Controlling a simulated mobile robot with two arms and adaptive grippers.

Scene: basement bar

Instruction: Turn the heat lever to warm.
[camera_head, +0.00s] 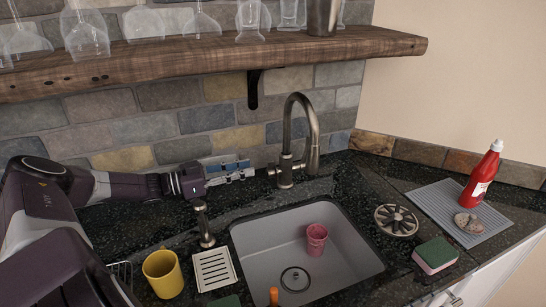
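The tall curved metal faucet (312,143) stands on the dark counter behind the sink. A small lever-like part (271,171) sticks out on the left of its base; which setting it is at cannot be told. My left gripper (252,171) reaches in from the left, level with the faucet base, its fingertips just left of that part. Whether they touch it cannot be told. Its fingers point right and look close together, but the gap between them is unclear. My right gripper is out of view.
The grey sink (350,250) holds a pink cup (317,238). A soap dispenser (203,224) and yellow cup (163,272) stand left of it. A round metal trivet (396,220), sponge (435,255) and red bottle (482,176) are right. A wooden shelf (200,62) with glasses hangs above.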

